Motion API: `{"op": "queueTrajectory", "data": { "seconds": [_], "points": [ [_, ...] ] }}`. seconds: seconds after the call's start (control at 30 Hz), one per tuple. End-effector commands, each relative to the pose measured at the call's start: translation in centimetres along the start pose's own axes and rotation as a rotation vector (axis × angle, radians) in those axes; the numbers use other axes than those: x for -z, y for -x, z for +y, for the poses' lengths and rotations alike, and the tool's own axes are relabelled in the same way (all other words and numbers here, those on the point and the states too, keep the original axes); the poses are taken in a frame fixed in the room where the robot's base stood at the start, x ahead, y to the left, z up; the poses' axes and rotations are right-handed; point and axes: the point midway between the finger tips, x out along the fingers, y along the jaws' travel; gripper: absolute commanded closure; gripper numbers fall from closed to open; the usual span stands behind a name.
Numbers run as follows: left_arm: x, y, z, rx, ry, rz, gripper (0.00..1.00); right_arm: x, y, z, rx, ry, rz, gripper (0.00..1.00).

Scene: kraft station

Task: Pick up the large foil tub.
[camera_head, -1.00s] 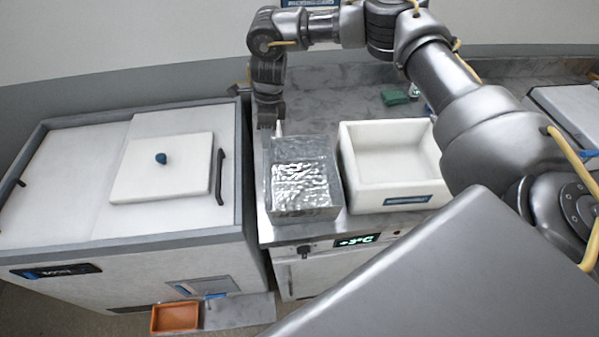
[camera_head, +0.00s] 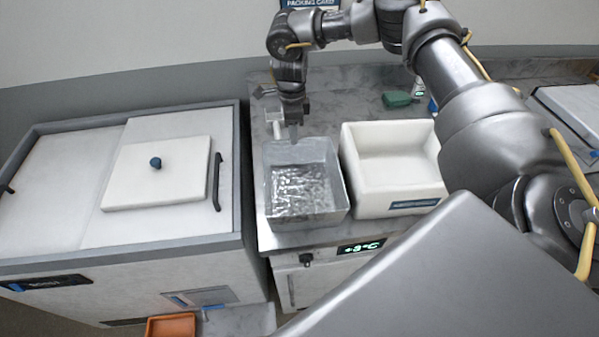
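The large foil tub (camera_head: 335,188) is an open silvery box with a crinkled, shiny inside. It stands upright on the grey marbled counter, left of a white foam box. My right gripper (camera_head: 293,136) points down at the tub's back rim, with its tips close to or over that rim. I cannot tell whether it touches the tub, and the gap between its fingers is not clear. My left gripper is not in view.
The white foam box (camera_head: 394,203) stands close to the tub's right side. A white chest with a lid (camera_head: 158,185) is on the left. A green block (camera_head: 397,99) lies farther back. An orange tray (camera_head: 171,326) is low in front.

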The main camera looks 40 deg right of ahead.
Motion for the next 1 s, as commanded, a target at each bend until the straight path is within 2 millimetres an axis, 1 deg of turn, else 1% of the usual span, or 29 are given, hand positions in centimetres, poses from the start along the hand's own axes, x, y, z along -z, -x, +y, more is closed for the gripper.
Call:
{"op": "queueTrajectory", "data": {
  "seconds": [0.07,0.17,0.3,0.33,0.4,0.5,0.73,0.77,0.9,0.97,1.0],
  "points": [
    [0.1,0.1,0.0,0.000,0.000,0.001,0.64,0.0,-0.1,0.0,0.000,0.000,0.000,0.71],
    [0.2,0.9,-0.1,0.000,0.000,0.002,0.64,0.2,-0.6,0.0,-0.002,0.000,0.003,0.71],
    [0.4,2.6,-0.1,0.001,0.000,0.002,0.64,0.6,-2.5,-0.1,-0.003,0.000,0.003,0.71],
    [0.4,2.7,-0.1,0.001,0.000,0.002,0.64,0.7,-3.1,-0.1,-0.004,0.000,0.004,0.71],
    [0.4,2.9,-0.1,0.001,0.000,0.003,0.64,0.6,-4.1,-0.2,-0.002,0.000,0.003,0.71],
    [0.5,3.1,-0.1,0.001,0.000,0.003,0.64,0.6,-4.9,-0.2,0.000,0.000,0.001,0.71],
    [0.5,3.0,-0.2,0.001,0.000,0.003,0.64,0.5,-5.3,-0.2,0.001,0.001,0.001,0.71],
    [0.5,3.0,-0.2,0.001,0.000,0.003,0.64,0.5,-5.3,-0.2,0.001,0.001,0.001,0.72],
    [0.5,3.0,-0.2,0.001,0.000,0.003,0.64,0.5,-5.2,-0.2,0.001,0.001,0.001,0.91],
    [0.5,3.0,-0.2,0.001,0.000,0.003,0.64,0.5,-5.2,-0.2,0.000,0.001,0.001,0.98],
    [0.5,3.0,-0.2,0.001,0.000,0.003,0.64,0.5,-5.2,-0.2,0.001,0.001,0.001,1.00]
  ]
}}
